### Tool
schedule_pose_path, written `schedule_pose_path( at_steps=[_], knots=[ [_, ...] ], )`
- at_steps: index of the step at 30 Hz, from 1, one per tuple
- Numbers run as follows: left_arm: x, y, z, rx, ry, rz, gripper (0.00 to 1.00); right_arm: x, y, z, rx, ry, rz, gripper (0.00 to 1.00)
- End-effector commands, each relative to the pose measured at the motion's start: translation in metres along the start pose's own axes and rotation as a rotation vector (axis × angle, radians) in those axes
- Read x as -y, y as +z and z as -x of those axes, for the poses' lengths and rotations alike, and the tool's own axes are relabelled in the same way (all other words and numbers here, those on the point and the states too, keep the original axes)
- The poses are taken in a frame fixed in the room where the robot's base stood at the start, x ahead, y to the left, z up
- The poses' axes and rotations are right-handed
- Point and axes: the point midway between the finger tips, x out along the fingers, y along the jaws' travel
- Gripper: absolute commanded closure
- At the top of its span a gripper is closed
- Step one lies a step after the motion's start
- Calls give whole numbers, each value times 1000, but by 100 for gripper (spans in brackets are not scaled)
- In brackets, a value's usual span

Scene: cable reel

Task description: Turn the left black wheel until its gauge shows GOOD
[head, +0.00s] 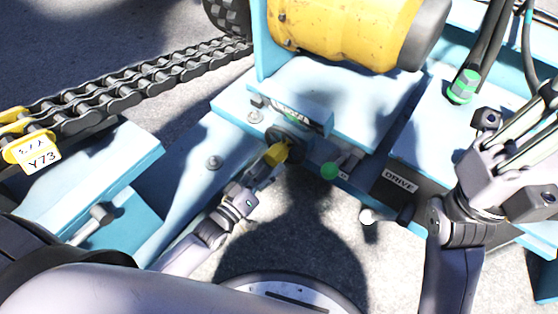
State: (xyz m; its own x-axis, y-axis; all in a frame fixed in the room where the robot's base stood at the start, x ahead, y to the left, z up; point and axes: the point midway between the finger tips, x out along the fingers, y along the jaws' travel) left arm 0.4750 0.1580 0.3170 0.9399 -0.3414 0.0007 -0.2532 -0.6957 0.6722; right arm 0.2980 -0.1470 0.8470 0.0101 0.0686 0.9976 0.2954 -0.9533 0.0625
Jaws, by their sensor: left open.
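The black wheel (290,136) is on the front face of the blue machine, near the picture's middle, and is partly hidden by my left gripper. My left gripper (275,155) is open, with yellow showing at its tip, right at the wheel's near side. I cannot tell whether it touches the wheel. A small gauge plate (293,112) with dark marks sits just above the wheel; its reading is too small to make out. My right gripper (512,150) is at the right over the machine, away from the wheel; its jaw opening is unclear.
A green-knobbed lever (329,171) stands just right of the wheel. A DRIVE label (399,182) and a white-knobbed lever (367,216) are further right. A yellow motor (345,30) is behind. A heavy chain (140,85) with a Y73 tag (40,157) lies left.

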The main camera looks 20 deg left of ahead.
Motion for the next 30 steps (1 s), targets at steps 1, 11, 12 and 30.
schedule_pose_path(
  at_steps=[1,11,12,30],
  knots=[
    [2,2,-12,-3,2,-1,38,1,-1,1,-16,-5,2,100],
    [1,1,-49,0,0,-1,38,3,-5,-8,-59,-23,7,100],
    [1,1,-50,1,-1,-1,38,3,-5,-9,-60,-24,8,100],
    [0,0,-51,1,-1,-2,60,3,-5,-10,-61,-25,7,100]
  ],
)
